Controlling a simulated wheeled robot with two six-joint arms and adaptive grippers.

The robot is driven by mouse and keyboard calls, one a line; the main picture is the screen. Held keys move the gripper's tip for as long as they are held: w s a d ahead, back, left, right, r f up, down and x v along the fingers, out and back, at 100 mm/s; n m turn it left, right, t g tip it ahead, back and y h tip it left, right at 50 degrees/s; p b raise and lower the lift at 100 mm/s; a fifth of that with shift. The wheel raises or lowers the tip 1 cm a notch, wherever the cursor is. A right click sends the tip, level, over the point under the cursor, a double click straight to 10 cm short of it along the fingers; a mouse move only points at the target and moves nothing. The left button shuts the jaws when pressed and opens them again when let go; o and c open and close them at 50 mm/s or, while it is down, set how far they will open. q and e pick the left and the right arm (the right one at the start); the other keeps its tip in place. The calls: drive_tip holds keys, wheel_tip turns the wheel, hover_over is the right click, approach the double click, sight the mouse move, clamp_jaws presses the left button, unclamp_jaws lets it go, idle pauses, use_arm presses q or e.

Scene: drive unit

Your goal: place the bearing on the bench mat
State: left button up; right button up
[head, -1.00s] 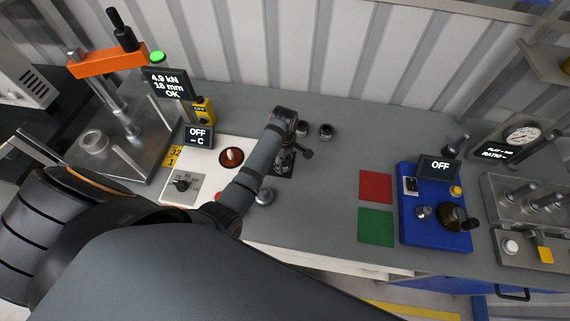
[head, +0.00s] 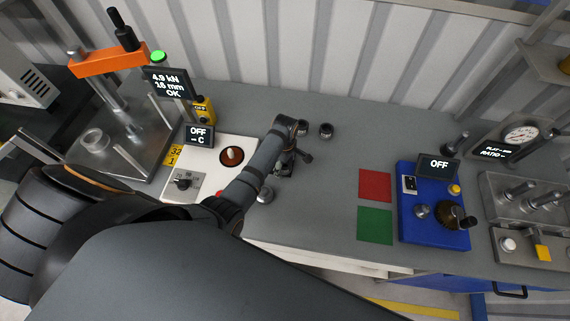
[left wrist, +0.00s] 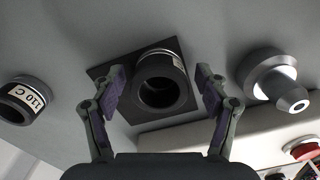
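A dark, thick ring with a pale label and an open bore, apparently the bearing (left wrist: 146,92), rests on a dark square mat (left wrist: 105,72) in the left wrist view. My left gripper (left wrist: 160,78) is open, with one finger on each side of the ring and small visible gaps. In the head view my left gripper (head: 286,165) is low over the bench, and my arm hides most of the ring and mat. My right gripper is not in view.
Two dark rings (head: 326,130) stand behind my gripper; the left wrist view shows one labelled 110 C (left wrist: 22,98). A stepped metal piece (left wrist: 268,75) stands nearby. A white heater unit (head: 210,160) is left; red (head: 375,186) and green (head: 375,225) squares lie right.

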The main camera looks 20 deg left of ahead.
use_arm(q)
wheel_tip(320, 180, up, 12)
drive_tip(key=b, duration=0.2)
drive_tip(key=shift+r, duration=0.15)
idle(0.6)
